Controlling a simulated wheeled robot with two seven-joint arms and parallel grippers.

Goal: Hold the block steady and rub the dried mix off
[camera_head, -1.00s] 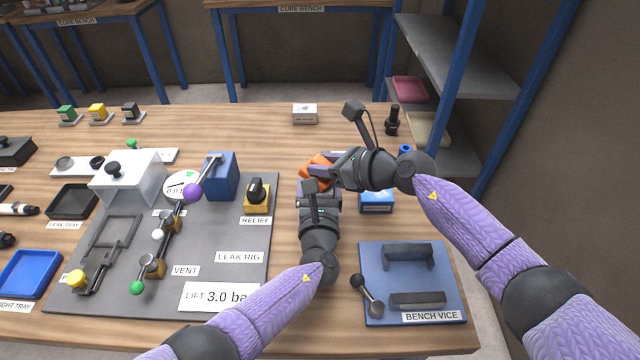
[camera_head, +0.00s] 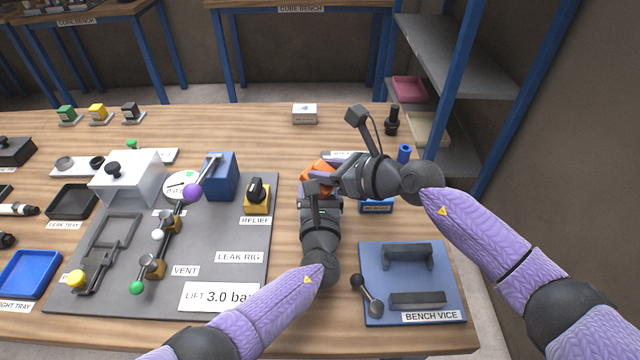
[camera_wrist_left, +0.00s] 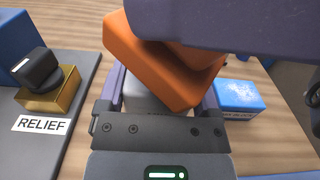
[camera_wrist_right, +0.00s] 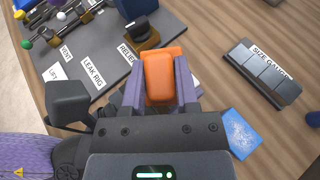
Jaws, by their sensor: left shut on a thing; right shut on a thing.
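My left gripper (camera_head: 321,188) is shut on a grey block (camera_wrist_left: 140,96), which shows between its fingers in the left wrist view. My right gripper (camera_head: 338,176) is shut on an orange pad-like piece (camera_head: 318,174); the piece also shows in the right wrist view (camera_wrist_right: 158,76). In the left wrist view the orange piece (camera_wrist_left: 160,62) lies tilted over the block and covers most of it. Whether they touch, I cannot tell. No dried mix can be made out on the part of the block that shows.
A blue box with a speckled white top (camera_wrist_left: 238,96) stands right of the grippers. The bench vice (camera_head: 372,256) is at front right, the leak rig board (camera_head: 222,282) with its relief valve (camera_head: 257,193) at left. The size gauge (camera_wrist_right: 263,73) lies behind. Wood behind the grippers is mostly clear.

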